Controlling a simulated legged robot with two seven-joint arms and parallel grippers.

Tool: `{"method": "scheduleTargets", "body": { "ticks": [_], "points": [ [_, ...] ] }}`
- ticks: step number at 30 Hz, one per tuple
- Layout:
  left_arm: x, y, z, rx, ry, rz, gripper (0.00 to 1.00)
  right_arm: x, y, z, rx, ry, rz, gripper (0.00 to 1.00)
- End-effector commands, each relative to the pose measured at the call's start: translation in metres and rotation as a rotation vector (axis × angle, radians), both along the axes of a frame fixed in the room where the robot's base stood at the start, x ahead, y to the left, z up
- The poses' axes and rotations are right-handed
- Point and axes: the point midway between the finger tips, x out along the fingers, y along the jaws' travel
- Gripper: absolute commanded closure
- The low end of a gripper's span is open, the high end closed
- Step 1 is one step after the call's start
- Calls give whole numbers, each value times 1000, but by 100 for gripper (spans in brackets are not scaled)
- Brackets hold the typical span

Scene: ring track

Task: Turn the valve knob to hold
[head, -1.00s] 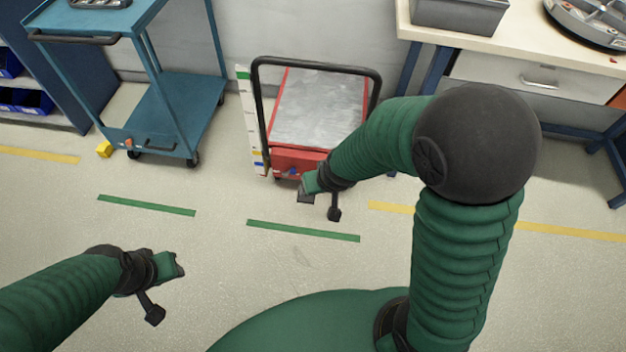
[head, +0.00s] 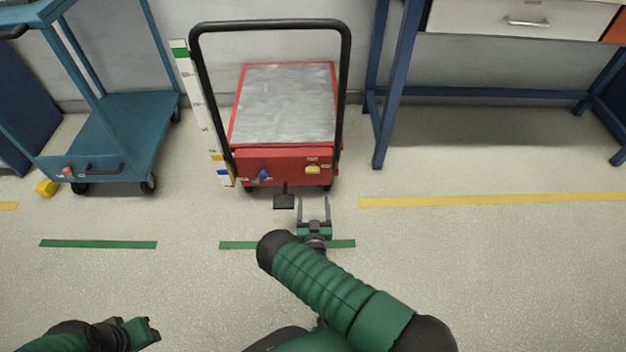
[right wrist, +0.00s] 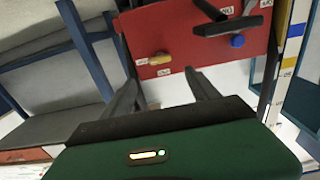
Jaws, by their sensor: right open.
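The red cart's front panel (head: 285,165) bears a yellow knob (head: 313,169) on the right and a blue knob (head: 263,175) on the left. Small white labels sit beside them, too small to read. The frames do not show which is the valve knob. In the right wrist view the panel appears inverted, with the yellow knob (right wrist: 160,58) and blue knob (right wrist: 237,41). My right gripper (head: 313,203) is open and empty, in front of the panel and pointing at the yellow knob, apart from it. My left gripper (head: 143,332) is low at the left, its jaws unclear.
A black pedal (head: 284,201) juts from the cart's front, just left of my right gripper. The cart's black handle (head: 345,100) rises around it. A scale board (head: 205,115) stands at its left. A blue trolley (head: 110,140) is left; a workbench (head: 382,120) is right.

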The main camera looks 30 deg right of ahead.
Motion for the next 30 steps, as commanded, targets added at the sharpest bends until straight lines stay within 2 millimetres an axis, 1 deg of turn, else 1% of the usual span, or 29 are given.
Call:
{"method": "scheduleTargets", "body": {
  "ticks": [1,6,12,15,19,26,30],
  "points": [
    [0,0,-15,0,0,0,64,12,-7,-7,0,-4,-1,31],
    [0,0,-41,0,1,0,64,51,-31,-8,0,-4,-1,31],
    [0,0,-67,0,1,0,64,90,-56,-7,2,-1,-1,31],
    [0,0,-73,0,1,0,64,102,-62,-6,2,1,0,31],
    [0,0,-75,0,1,0,64,109,-67,-2,1,3,0,31],
    [0,0,-74,0,1,0,64,109,-68,-1,1,4,-1,31],
    [0,0,-74,0,1,0,64,109,-67,-1,2,3,-1,49]
  ]
}}
